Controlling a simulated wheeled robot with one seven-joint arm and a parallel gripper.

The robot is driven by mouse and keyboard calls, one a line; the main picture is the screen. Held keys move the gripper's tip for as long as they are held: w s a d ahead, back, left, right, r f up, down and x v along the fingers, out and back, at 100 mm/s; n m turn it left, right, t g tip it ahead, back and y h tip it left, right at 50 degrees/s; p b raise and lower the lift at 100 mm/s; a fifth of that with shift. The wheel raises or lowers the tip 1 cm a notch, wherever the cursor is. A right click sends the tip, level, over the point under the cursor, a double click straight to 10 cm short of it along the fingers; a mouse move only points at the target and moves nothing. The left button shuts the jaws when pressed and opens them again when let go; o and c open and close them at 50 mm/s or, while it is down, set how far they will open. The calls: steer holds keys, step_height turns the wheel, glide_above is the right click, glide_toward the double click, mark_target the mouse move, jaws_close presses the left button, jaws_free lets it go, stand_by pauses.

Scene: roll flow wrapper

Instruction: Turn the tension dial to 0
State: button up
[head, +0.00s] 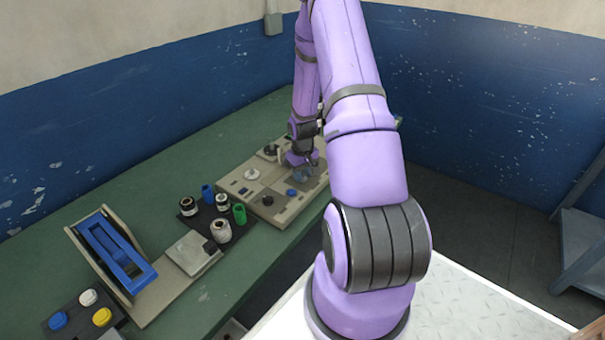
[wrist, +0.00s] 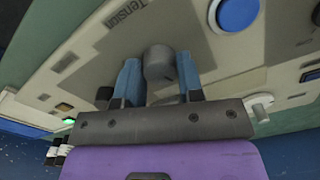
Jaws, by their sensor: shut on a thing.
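The tension dial (wrist: 158,64) is a dark grey round knob on the beige control panel (wrist: 205,30), beneath the printed word "Tension" in the wrist view. My gripper (wrist: 160,78) has its two blue fingers on either side of the dial and is shut on it. I cannot read a pointer or a 0 mark on the dial. In the head view my gripper (head: 303,172) is down at the right part of the beige panel (head: 240,190), and the dial there is hidden behind it.
A blue button (wrist: 238,12) sits close to the dial, and a light knob (wrist: 262,105) is at the right. On the green bench (head: 150,180), several rolls (head: 221,230) stand left of the panel. A blue-framed stand (head: 115,250) is further left.

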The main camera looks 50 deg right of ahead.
mark_target(303, 175)
steer(key=o, duration=0.9)
steer(key=shift+r, duration=0.1)
step_height(303, 175, up, 11)
steer(key=shift+f, duration=0.15)
stand_by(0.4)
